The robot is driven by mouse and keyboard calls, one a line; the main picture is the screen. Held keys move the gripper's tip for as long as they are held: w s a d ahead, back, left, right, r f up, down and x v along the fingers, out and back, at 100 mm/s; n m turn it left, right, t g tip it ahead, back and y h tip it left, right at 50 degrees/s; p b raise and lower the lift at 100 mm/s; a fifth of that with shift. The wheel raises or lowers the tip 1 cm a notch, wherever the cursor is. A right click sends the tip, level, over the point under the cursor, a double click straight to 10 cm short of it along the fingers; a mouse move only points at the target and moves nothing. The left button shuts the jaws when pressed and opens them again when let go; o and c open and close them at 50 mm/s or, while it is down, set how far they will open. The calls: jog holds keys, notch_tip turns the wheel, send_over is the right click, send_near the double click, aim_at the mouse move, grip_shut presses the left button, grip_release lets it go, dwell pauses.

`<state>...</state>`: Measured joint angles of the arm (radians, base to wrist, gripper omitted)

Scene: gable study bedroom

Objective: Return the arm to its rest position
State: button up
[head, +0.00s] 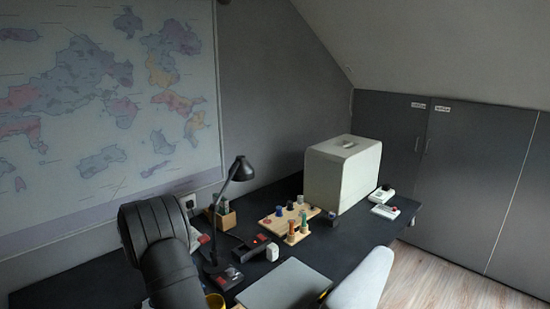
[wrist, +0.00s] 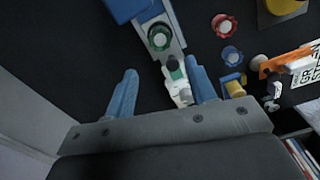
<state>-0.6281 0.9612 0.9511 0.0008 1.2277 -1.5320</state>
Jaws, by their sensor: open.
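My gripper (wrist: 161,69) shows in the wrist view, with its two blue fingers apart. A small white piece with a dark and green top (wrist: 177,82) lies in the picture between the fingers, nearer the right one; I cannot tell how far below it is. Nothing is visibly clamped. In the head view my dark arm rises at the lower left, over the left part of the black desk (head: 80,283). The gripper itself does not show there.
A black lamp (head: 243,170) stands close right of my arm. A wooden board with pegs (head: 275,224), a white case (head: 343,172) and a grey flat panel (head: 284,285) occupy the desk. The wrist view also shows a red ring (wrist: 224,26) and a blue ring (wrist: 232,56).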

notch_tip(320, 180, down, 12)
jog(key=shift+r, duration=0.25)
notch_tip(320, 180, up, 11)
jog(key=w+d+r+m, duration=0.3)
jog(key=w+d+m, duration=0.3)
jog(key=d, duration=0.4)
jog(key=s+d+f+m, duration=0.2)
jog(key=d+m, duration=0.4)
jog(key=d, duration=0.4)
jog(key=s+d+f+m, duration=0.3)
jog(key=d+m, duration=0.3)
jog(key=d, duration=0.4)
jog(key=s+d+f+m, duration=0.2)
jog(key=d+m, duration=0.4)
jog(key=d, duration=0.4)
jog(key=shift+s+d+f, duration=0.15)
jog(key=shift+s+f, duration=0.1)
jog(key=shift+s, duration=0.25)
jog(key=shift+w+d, duration=0.2)
jog(key=shift+w, duration=0.95)
